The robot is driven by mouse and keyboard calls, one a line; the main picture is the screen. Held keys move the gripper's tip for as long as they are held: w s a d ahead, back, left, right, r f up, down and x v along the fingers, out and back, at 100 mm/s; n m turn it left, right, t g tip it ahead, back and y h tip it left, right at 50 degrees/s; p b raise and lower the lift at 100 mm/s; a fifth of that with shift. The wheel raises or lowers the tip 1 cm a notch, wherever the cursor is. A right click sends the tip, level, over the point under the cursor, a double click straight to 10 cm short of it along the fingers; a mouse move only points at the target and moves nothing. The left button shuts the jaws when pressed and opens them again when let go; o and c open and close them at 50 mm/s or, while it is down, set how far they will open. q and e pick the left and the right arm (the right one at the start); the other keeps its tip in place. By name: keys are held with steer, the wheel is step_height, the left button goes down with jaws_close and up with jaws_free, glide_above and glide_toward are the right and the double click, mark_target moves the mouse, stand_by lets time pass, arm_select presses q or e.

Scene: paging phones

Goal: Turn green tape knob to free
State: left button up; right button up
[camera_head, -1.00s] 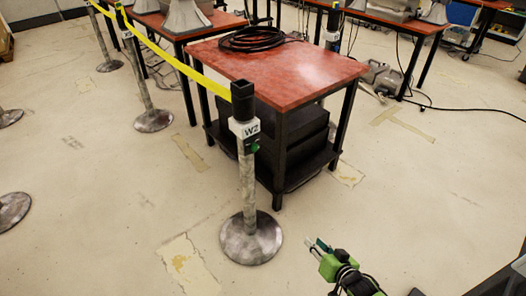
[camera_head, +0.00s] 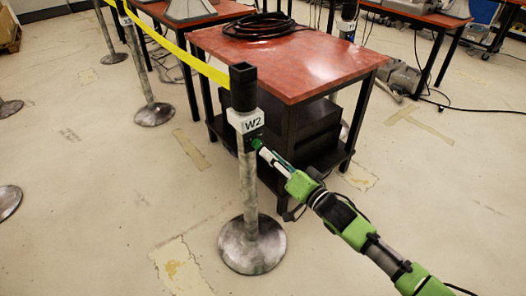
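The stanchion post labelled W2 (camera_head: 249,190) stands upright on a round metal base. Its black head (camera_head: 243,85) has yellow tape (camera_head: 205,68) running out to the upper left. The small green knob (camera_head: 256,143) shows just below the white W2 label, partly covered by my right gripper (camera_head: 266,153). That gripper reaches in from the lower right, with its fingertips at or very near the knob. I cannot tell whether the fingers touch it or how far apart they are. My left gripper is not in view.
A red-topped table (camera_head: 300,65) with a coil of black cable (camera_head: 258,25) stands right behind the post. Another stanchion (camera_head: 146,85) holds the tape farther back. The floor left of the post is mostly clear.

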mark_target(259, 146)
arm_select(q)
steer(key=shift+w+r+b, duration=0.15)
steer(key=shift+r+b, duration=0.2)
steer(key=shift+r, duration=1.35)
arm_select(e)
steer(key=shift+x, duration=2.35)
jaws_close()
